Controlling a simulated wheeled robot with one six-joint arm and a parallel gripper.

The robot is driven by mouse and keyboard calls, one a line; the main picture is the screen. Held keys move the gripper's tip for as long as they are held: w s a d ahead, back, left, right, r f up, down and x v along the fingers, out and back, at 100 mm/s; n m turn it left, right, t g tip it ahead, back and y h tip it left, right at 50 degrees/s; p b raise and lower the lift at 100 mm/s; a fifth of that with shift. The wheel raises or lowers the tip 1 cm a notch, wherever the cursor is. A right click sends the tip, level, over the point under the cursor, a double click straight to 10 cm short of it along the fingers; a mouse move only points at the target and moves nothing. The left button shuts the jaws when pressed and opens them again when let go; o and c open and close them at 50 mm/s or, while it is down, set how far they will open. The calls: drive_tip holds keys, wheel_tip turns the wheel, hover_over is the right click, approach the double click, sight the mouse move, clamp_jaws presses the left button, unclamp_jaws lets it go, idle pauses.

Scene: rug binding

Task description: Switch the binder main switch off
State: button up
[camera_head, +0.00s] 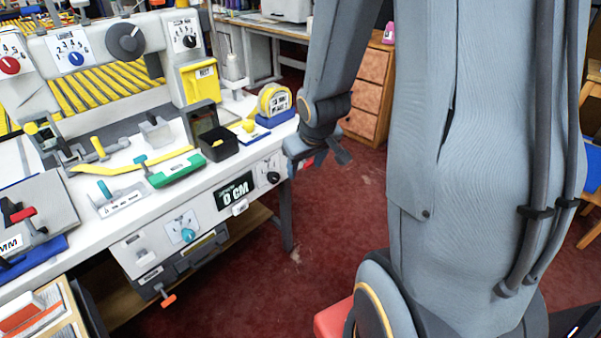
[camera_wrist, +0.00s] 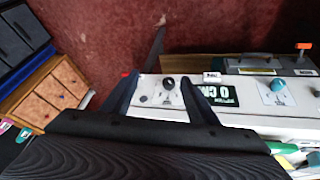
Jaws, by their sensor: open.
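A black rotary knob (camera_head: 273,177) on a white plate sits at the right end of the binder bench's front panel. Its label is too small to read, so I cannot tell for sure that it is the main switch. In the wrist view the knob (camera_wrist: 169,83) shows between my fingertips, with a small pointer mark on its plate. My gripper (camera_head: 320,156) is open and empty, to the right of the knob and apart from it. In the wrist view both dark fingers of my gripper (camera_wrist: 160,79) are spread. A teal knob (camera_head: 188,235) sits further left on the panel.
A black "0 CM" display (camera_head: 236,191) lies between the two knobs. On the white bench top are a yellow tape measure (camera_head: 274,100), a black box (camera_head: 219,146) and a green-handled tool (camera_head: 175,170). A wooden drawer cabinet (camera_head: 370,90) stands behind. Red floor (camera_head: 345,215) is open right of the bench.

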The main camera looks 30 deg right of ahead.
sight(311, 164)
drive_tip(key=w+d+f+n+t+y+b, duration=0.1)
drive_tip(key=w+d+f+t+b, duration=0.2)
drive_tip(key=w+d+f+b, duration=0.1)
drive_tip(key=w+d+f+t+y+b, duration=0.1)
drive_tip(key=w+d+f+t+b, duration=0.2)
drive_tip(key=w+f, duration=0.1)
drive_tip(key=w+d+f+n+t+y+b, duration=0.1)
drive_tip(key=w+d+f+t+y+b, duration=0.1)
drive_tip(key=w+d+f+t+b, duration=0.1)
drive_tip(key=shift+w+d+f+n+b, duration=0.1)
drive_tip(key=shift+w+d+f+b, duration=0.2)
drive_tip(key=shift+f, duration=0.25)
drive_tip(key=shift+w+d+f+n+b, duration=0.1)
drive_tip(key=shift+w+d+f+b, duration=0.2)
drive_tip(key=shift+f, duration=0.2)
drive_tip(key=shift+w+d+f+n+b, duration=0.1)
drive_tip(key=shift+w+d+f+b, duration=0.15)
drive_tip(key=shift+w+f, duration=0.25)
drive_tip(key=w+t+y+b, duration=0.2)
drive_tip(key=w, duration=0.1)
drive_tip(key=w+a+f+t+y+b, duration=0.1)
drive_tip(key=shift+w+n+b, duration=0.15)
drive_tip(key=shift+n+b, duration=0.15)
drive_tip(key=shift+b, duration=0.05)
drive_tip(key=shift+c, duration=0.3)
